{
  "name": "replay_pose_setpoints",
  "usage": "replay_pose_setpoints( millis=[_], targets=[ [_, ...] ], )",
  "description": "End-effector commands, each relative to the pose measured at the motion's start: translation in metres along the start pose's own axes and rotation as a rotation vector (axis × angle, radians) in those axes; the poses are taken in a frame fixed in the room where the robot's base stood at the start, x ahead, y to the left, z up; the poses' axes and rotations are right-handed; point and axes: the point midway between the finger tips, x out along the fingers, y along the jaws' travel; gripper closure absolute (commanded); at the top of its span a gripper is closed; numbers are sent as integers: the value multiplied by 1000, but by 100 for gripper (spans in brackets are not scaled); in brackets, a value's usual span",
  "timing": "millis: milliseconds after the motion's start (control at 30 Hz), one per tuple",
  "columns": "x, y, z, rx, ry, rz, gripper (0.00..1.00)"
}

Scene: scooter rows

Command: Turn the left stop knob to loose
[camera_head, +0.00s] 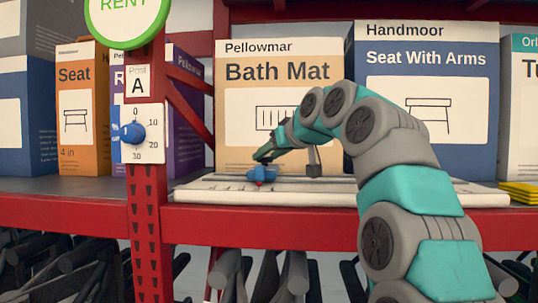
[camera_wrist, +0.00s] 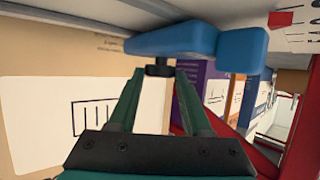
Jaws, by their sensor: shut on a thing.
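A blue knob (camera_head: 262,174) with a small red mark near it sits on a flat white board (camera_head: 330,190) on the shelf. My gripper (camera_head: 262,157) reaches down to it from the right and is shut on it. In the wrist view the blue knob (camera_wrist: 175,40) fills the top. A short black part (camera_wrist: 160,70) below it lies at the tips of my green fingers. The fingertips' exact contact is hard to see. I cannot read any loose or tight marking beside this knob.
A red post (camera_head: 145,220) left of my gripper carries a white dial panel with another blue knob (camera_head: 133,133). A Bath Mat box (camera_head: 280,75) and a Seat With Arms box (camera_head: 425,90) stand close behind. A small dark block (camera_head: 314,168) sits right of the held knob.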

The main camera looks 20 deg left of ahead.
Motion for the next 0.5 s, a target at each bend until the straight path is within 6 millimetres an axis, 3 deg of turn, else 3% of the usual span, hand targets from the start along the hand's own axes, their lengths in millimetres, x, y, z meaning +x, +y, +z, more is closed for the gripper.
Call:
replay_pose_setpoints(
  millis=[33,300,500],
  targets=[
    [1,-1,2,0,-4,-2,50],
    [1,-1,1,0,-2,0,21],
    [0,0,0,0,-1,0,21]
  ],
)
